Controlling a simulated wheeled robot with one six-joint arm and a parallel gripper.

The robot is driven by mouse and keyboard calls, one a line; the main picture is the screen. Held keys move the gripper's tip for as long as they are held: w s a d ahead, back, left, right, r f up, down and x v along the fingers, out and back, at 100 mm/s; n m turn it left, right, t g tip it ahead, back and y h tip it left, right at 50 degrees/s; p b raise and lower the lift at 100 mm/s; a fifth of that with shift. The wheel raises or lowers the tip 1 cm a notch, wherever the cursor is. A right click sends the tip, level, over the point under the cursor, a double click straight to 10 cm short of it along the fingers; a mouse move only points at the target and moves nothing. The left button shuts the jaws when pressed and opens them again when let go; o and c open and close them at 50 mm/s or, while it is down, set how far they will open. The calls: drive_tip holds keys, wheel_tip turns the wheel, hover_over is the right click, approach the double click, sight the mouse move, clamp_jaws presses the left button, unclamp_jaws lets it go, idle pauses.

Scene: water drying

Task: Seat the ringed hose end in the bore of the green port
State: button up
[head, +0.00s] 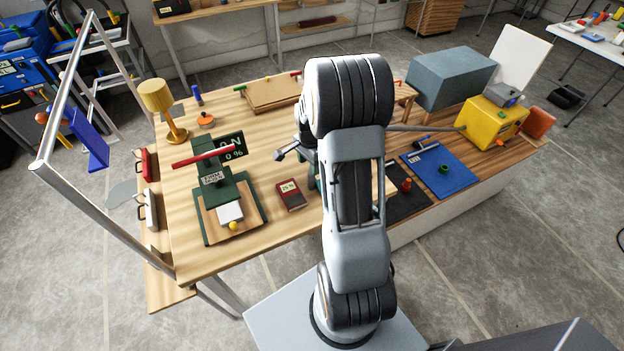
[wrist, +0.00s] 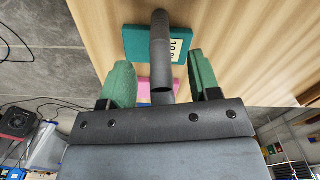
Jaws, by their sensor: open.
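In the wrist view, my gripper (wrist: 161,70) is open, with one green finger on each side of a dark grey tube (wrist: 160,45). The tube looks like the hose end; no ring shows on it, and gaps remain between it and both fingers. In the head view, a grey hose (head: 425,128) runs left from the yellow box (head: 480,125) and passes behind my arm, which hides its end and most of my gripper. A small round green piece (head: 443,169) sits on the blue mat (head: 455,180); I cannot tell whether it is the green port.
A teal block (wrist: 185,45) with a number label lies beyond the tube. A red meter (head: 290,196), a green display stand (head: 222,190) and a yellow lamp (head: 160,98) are left of my arm. A red piece (head: 405,185) stands near the mat.

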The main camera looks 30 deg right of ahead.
sight(311, 180)
drive_tip(key=shift+d+f+p, duration=0.1)
drive_tip(key=shift+f+p, duration=0.6)
drive_tip(key=shift+f, duration=2.35)
clamp_jaws()
drive_tip(key=shift+r, duration=0.1)
